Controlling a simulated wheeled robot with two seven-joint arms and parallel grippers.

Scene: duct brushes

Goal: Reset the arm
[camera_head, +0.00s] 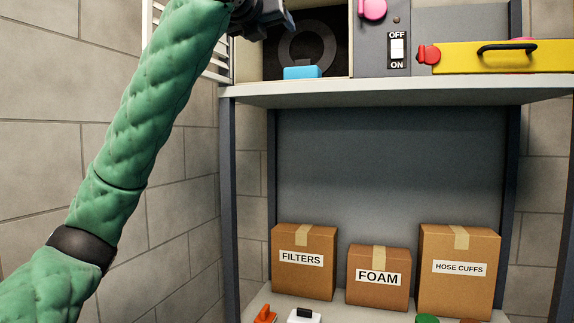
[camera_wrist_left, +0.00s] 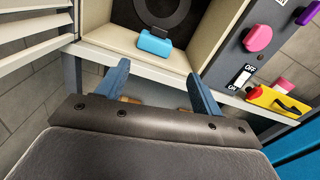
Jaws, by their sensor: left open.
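My left arm, in a green quilted sleeve, rises from the lower left of the head view to the top. My left gripper (camera_head: 268,18) is at the top edge there, partly cut off, in front of the open box with the dark round duct opening (camera_head: 325,28). In the left wrist view the two blue fingers of the gripper (camera_wrist_left: 158,72) are spread apart with nothing between them. A light blue block (camera_head: 302,72) sits at the front of the opening, beyond the fingertips; it also shows in the left wrist view (camera_wrist_left: 155,43). My right gripper is not in view.
The upper shelf (camera_head: 400,92) also bears an OFF/ON switch (camera_head: 397,50), a pink knob (camera_head: 372,8) and a yellow case (camera_head: 500,57). Boxes marked FILTERS (camera_head: 305,285), FOAM (camera_head: 378,295) and HOSE CUFFS (camera_head: 458,290) stand below. A white louvre (camera_head: 215,60) is at left.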

